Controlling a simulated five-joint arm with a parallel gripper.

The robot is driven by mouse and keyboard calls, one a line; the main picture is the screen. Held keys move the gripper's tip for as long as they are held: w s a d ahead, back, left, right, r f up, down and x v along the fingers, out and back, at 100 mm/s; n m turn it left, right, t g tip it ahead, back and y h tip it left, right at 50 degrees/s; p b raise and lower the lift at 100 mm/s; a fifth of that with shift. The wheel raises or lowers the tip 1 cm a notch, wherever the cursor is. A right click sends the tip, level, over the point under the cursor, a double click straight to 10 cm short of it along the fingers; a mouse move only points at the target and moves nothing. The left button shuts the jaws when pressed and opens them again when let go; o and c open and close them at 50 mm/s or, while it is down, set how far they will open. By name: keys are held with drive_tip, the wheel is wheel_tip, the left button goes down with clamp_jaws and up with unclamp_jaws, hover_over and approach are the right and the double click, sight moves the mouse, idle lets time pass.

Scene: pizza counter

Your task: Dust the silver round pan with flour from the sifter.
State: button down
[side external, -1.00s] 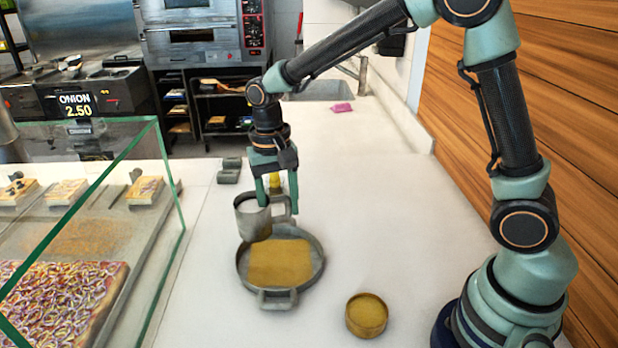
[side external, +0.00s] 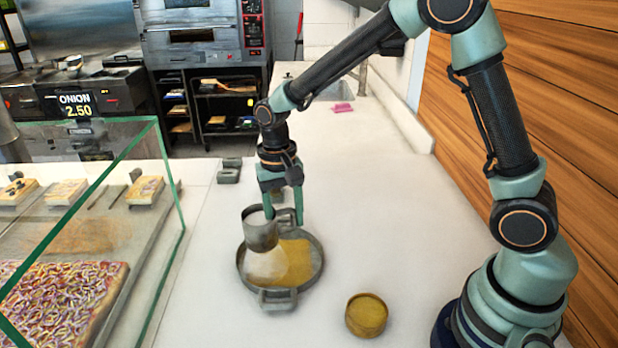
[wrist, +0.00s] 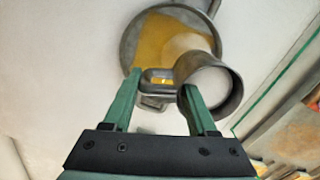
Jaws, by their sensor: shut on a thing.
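The silver round pan (side external: 318,268) lies on the white counter with a tan-yellow layer inside it. A pale white patch of flour (side external: 264,264) covers the left part of that layer. The grey metal sifter (side external: 260,232) is above the pan's left rear part, tilted, with white flour visible in its mouth. My gripper (side external: 284,216) is shut on the sifter's handle at its right side. In the wrist view the sifter (wrist: 222,92) hides part of the pan (wrist: 128,42), and its handle sits between my fingers (wrist: 160,88).
A small round tan container (side external: 366,315) stands on the counter right of the pan. A glass display case (side external: 170,215) with pizzas borders the left side. Grey blocks (side external: 229,170) and a pink item (side external: 342,107) lie farther back. The counter's middle right is clear.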

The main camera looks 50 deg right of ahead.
drive_tip(key=a, duration=0.2)
drive_tip(key=shift+a, duration=0.35)
drive_tip(key=shift+d, duration=1.6)
drive_tip(key=shift+a, duration=0.8)
